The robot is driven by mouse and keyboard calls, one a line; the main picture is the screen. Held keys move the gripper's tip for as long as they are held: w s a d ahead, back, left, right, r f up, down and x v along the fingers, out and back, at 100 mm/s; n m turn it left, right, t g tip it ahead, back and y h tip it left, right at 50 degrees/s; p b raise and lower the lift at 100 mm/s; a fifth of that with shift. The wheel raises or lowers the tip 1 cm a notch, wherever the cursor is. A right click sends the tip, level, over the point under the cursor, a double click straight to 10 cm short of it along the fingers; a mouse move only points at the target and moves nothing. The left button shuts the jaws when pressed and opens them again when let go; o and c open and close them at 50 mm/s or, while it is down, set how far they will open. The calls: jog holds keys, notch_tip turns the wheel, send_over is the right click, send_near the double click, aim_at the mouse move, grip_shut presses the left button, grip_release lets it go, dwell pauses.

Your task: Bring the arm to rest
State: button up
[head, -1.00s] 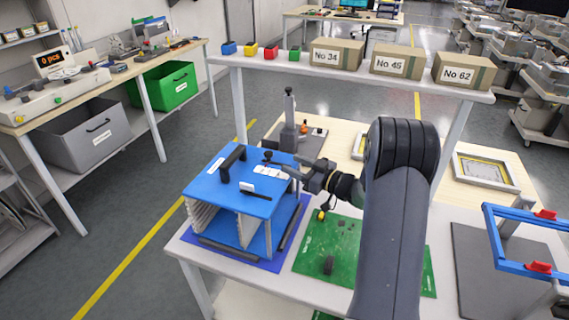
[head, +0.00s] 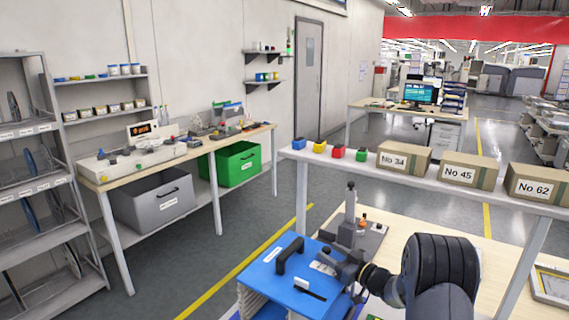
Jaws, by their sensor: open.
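My arm rises from the bottom right in the head view, its dark rounded joint large in front of the workbench. My gripper (head: 338,268) reaches left from it, at the right side of the blue box-like fixture (head: 273,280) with a black handle on top. The jaws are open, with nothing seen between them. Whether they touch the fixture's top, I cannot tell. The lower part of the fixture and the arm's base are out of the picture.
A raised shelf holds cardboard boxes (head: 404,158) and several small coloured bins (head: 338,151). A grey tool stand (head: 350,215) is just behind my gripper. A side bench (head: 190,155) with grey and green crates stands left. The floor between is clear.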

jog(key=shift+x, duration=1.05)
jog(key=shift+d+r+p, duration=0.2)
jog(key=shift+p, duration=0.4)
jog(key=shift+v, duration=1)
jog(key=shift+s+d+f, duration=0.15)
jog(key=shift+s+d, duration=0.2)
jog(key=shift+d, duration=0.15)
